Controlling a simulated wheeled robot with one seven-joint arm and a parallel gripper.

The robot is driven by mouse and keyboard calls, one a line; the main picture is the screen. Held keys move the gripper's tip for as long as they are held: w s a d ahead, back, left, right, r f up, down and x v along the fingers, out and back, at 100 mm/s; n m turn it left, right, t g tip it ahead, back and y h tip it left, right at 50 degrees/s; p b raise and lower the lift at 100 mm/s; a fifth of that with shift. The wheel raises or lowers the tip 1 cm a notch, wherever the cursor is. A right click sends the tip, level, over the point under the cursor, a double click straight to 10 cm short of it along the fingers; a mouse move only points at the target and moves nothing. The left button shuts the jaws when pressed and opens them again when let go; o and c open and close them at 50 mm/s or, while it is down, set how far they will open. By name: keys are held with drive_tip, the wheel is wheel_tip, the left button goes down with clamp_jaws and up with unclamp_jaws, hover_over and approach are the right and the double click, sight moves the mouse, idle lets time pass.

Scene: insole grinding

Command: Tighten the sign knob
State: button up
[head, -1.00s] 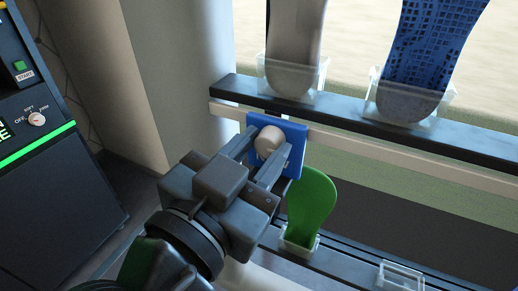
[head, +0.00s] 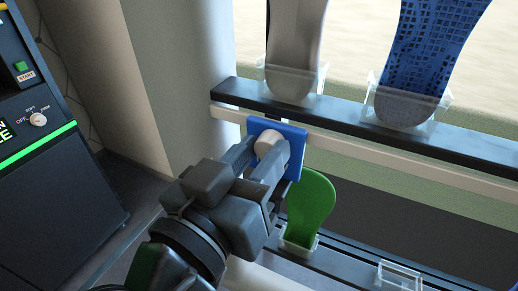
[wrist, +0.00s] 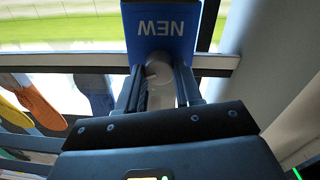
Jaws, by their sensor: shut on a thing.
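The sign knob (head: 268,142) is a pale round knob on the front of a blue sign (head: 294,167), which is mounted on the cream rail. My gripper (head: 262,154) is shut on the knob, with one finger on each side of it. In the wrist view the knob (wrist: 159,71) sits between the two fingers. The blue sign (wrist: 161,42) shows the word NEW upside down there. The fingers hide part of the knob and sign.
A black shelf (head: 340,111) above holds a grey insole (head: 295,45) and a blue insole (head: 434,50) in clear holders. A green insole (head: 311,205) stands close below the sign. A dark machine (head: 55,180) is at left; a pale column (head: 185,70) stands beside the sign.

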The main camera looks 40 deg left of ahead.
drive_tip(key=n+p, duration=0.2)
drive_tip(key=n, duration=0.2)
drive_tip(key=shift+r, duration=0.1)
drive_tip(key=n+p, duration=0.2)
drive_tip(key=n, duration=0.1)
drive_tip(key=shift+n, duration=0.3)
drive_tip(key=n+p, duration=0.3)
drive_tip(key=n, duration=0.1)
drive_tip(key=shift+y, duration=0.4)
drive_tip(key=shift+f+n+p, duration=0.2)
drive_tip(key=shift+n+p, duration=0.75)
drive_tip(key=shift+n, duration=0.25)
drive_tip(key=shift+a, duration=0.1)
drive_tip(key=o, duration=1)
drive_tip(key=shift+o, duration=0.2)
drive_tip(key=shift+s+f, duration=0.1)
drive_tip(key=shift+s, duration=0.05)
